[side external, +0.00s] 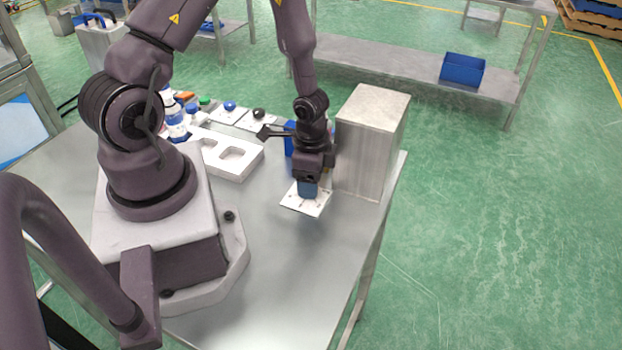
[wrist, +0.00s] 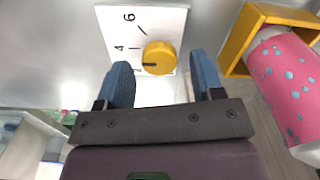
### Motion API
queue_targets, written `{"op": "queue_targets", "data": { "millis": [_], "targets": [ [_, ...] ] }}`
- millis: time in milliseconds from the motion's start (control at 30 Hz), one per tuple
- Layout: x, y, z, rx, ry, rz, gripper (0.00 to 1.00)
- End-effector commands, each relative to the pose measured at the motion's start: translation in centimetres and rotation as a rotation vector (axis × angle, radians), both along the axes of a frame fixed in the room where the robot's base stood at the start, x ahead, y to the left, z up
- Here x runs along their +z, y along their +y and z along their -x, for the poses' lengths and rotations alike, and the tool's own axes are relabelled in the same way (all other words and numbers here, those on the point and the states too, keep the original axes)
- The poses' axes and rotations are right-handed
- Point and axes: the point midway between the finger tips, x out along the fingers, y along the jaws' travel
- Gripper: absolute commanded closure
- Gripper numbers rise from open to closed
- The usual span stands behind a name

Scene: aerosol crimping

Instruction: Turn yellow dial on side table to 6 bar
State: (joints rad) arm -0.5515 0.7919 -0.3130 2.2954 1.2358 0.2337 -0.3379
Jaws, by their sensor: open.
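The yellow dial (wrist: 160,58) sits on a white scale plate (wrist: 115,30) printed with 2, 4 and 6. A dark pointer mark on the dial faces left, close to the 2. My gripper (wrist: 160,62) is open, with one blue fingertip on each side of the dial; I cannot tell whether either touches it. In the side external view, my gripper (side external: 308,188) points down over the plate (side external: 300,205) on the metal table. The dial is hidden there behind the fingers.
A tall metal box (side external: 368,145) stands just right of my gripper. A white tray with cutouts (side external: 228,153) and several small bottles are to the left. In the wrist view, a pink spotted cylinder (wrist: 285,80) sits at a yellow frame (wrist: 250,25). The table front is clear.

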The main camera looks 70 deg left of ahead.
Motion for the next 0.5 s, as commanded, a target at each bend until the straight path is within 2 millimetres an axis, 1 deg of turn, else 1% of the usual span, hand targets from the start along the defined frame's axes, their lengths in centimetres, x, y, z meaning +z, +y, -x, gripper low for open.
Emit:
{"op": "queue_targets", "data": {
  "millis": [133, 400, 467, 500],
  "targets": [
    [-0.67, -0.02, 0.05, -0.003, 0.001, 0.0, 0.39],
    [-0.72, 0.02, 0.05, 0.0, 0.001, 0.0, 0.39],
    [-0.71, 0.01, 0.04, 0.0, 0.001, 0.0, 0.53],
    [-0.71, 0.01, 0.04, 0.0, 0.001, 0.0, 0.62]
  ]
}}
